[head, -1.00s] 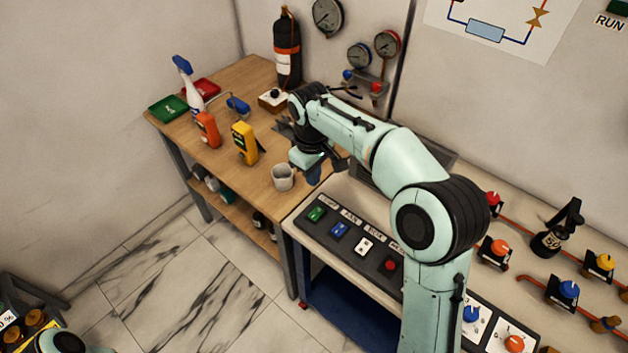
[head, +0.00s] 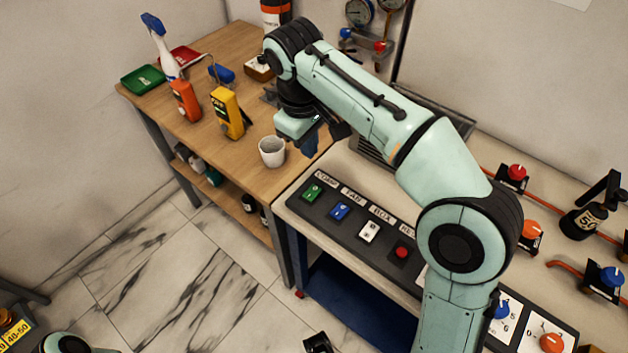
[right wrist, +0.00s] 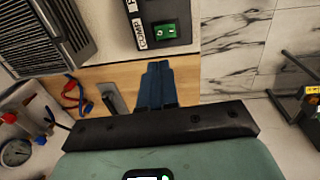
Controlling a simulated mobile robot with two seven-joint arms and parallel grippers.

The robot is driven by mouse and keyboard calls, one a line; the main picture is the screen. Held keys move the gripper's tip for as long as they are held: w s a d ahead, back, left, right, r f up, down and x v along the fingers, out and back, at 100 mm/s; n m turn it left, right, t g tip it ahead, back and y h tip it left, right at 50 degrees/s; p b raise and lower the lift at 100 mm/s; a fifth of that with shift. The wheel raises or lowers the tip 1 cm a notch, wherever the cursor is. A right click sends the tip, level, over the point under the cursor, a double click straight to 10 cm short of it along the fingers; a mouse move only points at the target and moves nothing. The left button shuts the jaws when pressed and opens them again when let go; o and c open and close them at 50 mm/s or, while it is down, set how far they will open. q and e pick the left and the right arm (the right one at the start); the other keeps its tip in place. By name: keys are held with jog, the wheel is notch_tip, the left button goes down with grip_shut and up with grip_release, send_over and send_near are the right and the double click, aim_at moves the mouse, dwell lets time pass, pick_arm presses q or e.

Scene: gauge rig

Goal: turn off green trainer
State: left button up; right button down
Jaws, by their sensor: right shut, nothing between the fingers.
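A green rocker switch (head: 312,192) sits at the far left end of the dark control panel (head: 330,224), by a label reading COMP. It also shows in the right wrist view (right wrist: 165,31). Which way the rocker is set is too small to tell. My right gripper (head: 310,147) hangs above the wooden bench, beyond the panel's end and apart from the switch. In the right wrist view its blue fingers (right wrist: 157,78) are together and empty, pointing toward the panel end.
A blue switch (head: 340,211), a white switch (head: 369,232) and a red button (head: 401,252) follow along the panel. A white cup (head: 272,152) stands left of my right gripper. Yellow (head: 227,112) and orange (head: 185,101) meters stand farther back on the bench.

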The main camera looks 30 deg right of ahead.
aim_at(315, 190)
jog(key=f+b, duration=0.1)
jog(key=f, duration=0.3)
jog(key=d+f+b, duration=0.1)
jog(key=f+b, duration=0.1)
jog(key=f, duration=0.2)
jog(key=f+b, duration=0.1)
jog(key=f, duration=0.3)
jog(key=shift+w+d+f+b, duration=0.2)
jog(key=shift+w+f+b, duration=0.1)
jog(key=shift+f, duration=0.1)
jog(key=shift+d+f, duration=0.1)
jog(key=shift+f, duration=0.5)
pick_arm(q)
jog(key=shift+t, duration=0.4)
jog(key=f, duration=0.1)
jog(key=w+f, duration=0.2)
jog(key=f, duration=0.1)
jog(key=shift+a, duration=0.1)
pick_arm(e)
jog(key=shift+f, duration=0.15)
pick_arm(q)
jog(key=shift+s+r, duration=0.1)
jog(key=shift+r, duration=0.05)
